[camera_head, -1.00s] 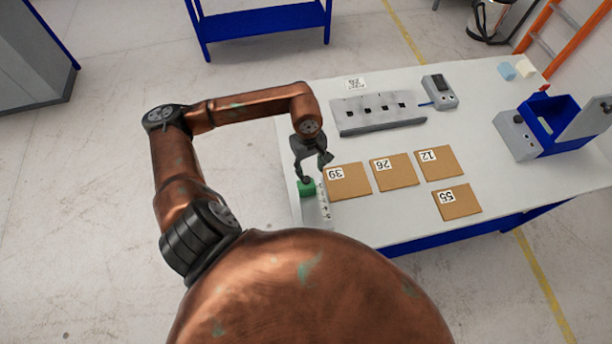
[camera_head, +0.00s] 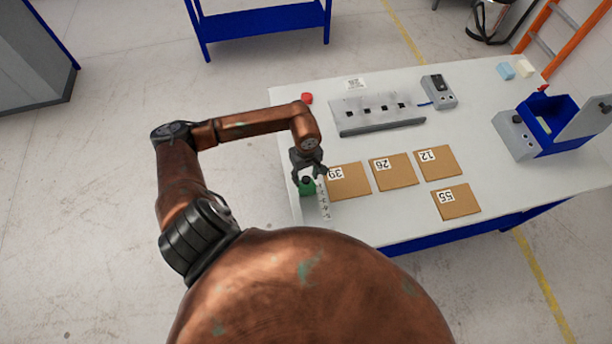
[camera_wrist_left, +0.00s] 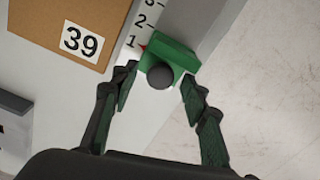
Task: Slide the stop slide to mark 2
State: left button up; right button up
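The stop slide is a green block (camera_wrist_left: 172,50) with a round black knob (camera_wrist_left: 160,75). In the head view the green block (camera_head: 307,188) sits at the table's left side, partly hidden by my gripper. A white scale strip (camera_head: 323,199) runs beside it. In the left wrist view a red pointer (camera_wrist_left: 142,47) on the slide is next to mark 1 (camera_wrist_left: 131,41), and mark 2 (camera_wrist_left: 141,21) is farther up the strip. My left gripper (camera_wrist_left: 159,76) is open, with one finger on each side of the knob and visible gaps to it. It also shows in the head view (camera_head: 309,179). My right gripper is not in view.
Brown numbered tiles, including 39 (camera_head: 348,182) and 55 (camera_head: 457,202), lie right of the strip. A grey slotted block (camera_head: 378,115) stands behind them. A red piece (camera_head: 307,98) is at the back left. A blue bin (camera_head: 552,124) stands at the right.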

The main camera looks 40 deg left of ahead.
aim_at(308, 186)
pick_arm(q)
grip_shut()
dwell(0.3)
jog(key=shift+s+d+b, duration=0.45)
jog(key=shift+s+d, duration=0.5)
jog(key=shift+d, duration=0.25)
grip_release()
notch_tip(308, 186, up, 12)
dwell(0.6)
